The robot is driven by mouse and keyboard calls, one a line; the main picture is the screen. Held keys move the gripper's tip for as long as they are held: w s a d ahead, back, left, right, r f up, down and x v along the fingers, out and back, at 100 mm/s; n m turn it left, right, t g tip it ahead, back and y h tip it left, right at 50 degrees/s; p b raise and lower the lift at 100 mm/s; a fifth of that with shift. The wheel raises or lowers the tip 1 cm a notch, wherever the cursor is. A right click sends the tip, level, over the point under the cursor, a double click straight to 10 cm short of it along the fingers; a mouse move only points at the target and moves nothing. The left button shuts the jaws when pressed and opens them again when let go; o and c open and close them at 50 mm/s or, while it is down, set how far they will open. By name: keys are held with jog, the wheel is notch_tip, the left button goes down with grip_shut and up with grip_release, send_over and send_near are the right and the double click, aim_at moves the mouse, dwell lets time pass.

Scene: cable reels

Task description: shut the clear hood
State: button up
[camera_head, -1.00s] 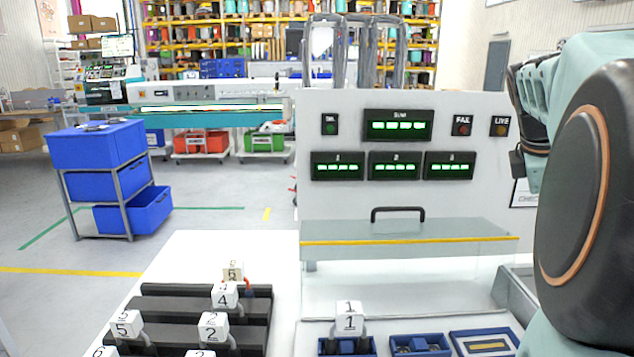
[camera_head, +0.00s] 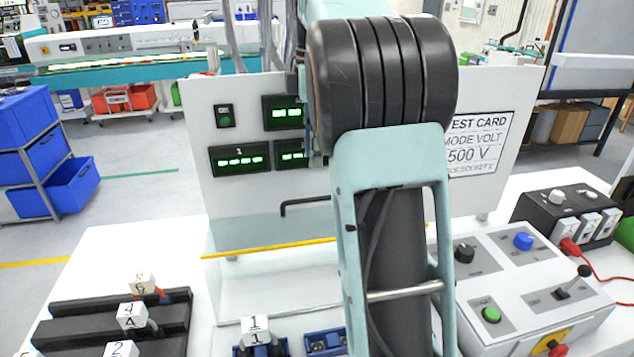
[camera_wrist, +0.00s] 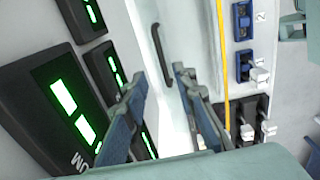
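The clear hood (camera_head: 262,232) juts out from the white test panel, its yellow front edge (camera_head: 270,250) standing above the bench. Its black bar handle (camera_head: 300,205) shows left of my arm, which covers the hood's right part. In the wrist view the handle (camera_wrist: 161,55) lies just beyond my fingertips, around the line of the gap between them. The yellow edge (camera_wrist: 222,60) runs to its right. My gripper (camera_wrist: 162,78) is open, with nothing between its fingers; I see no contact with the handle. In the head view my arm hides the gripper.
The panel's green displays (camera_head: 240,160) are close to my gripper. Numbered plugs (camera_head: 255,330) and blue sockets (camera_head: 325,342) are in front of the hood. A black rack (camera_head: 120,320) stands at left, a control box (camera_head: 520,280) at right.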

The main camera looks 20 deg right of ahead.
aim_at(314, 198)
notch_tip(314, 198, down, 10)
jog(key=shift+b, duration=0.55)
grip_shut()
